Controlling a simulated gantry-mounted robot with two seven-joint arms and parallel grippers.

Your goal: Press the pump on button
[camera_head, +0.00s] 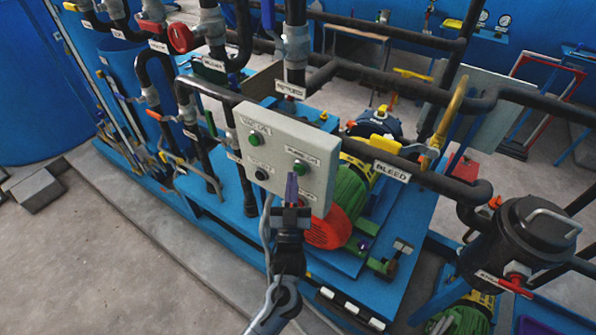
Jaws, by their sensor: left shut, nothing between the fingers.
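A light grey control panel (283,131) stands in the middle of the view, tilted toward me. It has a green button (254,139) at the upper left, a black button (261,174) at the lower left and a green button (300,167) on the right. Each has a small label above it; the lettering is too small to read surely. My left gripper (291,188) is shut and empty, in front of the panel's lower right part. Its tips are just below the right green button. It hides the panel's area below that button. I cannot tell whether it touches the panel. My right gripper is not in view.
A green motor (350,190) with a red end cover (328,229) sits right behind the panel. Black pipes, one labelled BLEED (392,172), cross behind and to the right. A black canister (525,240) stands at the right.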

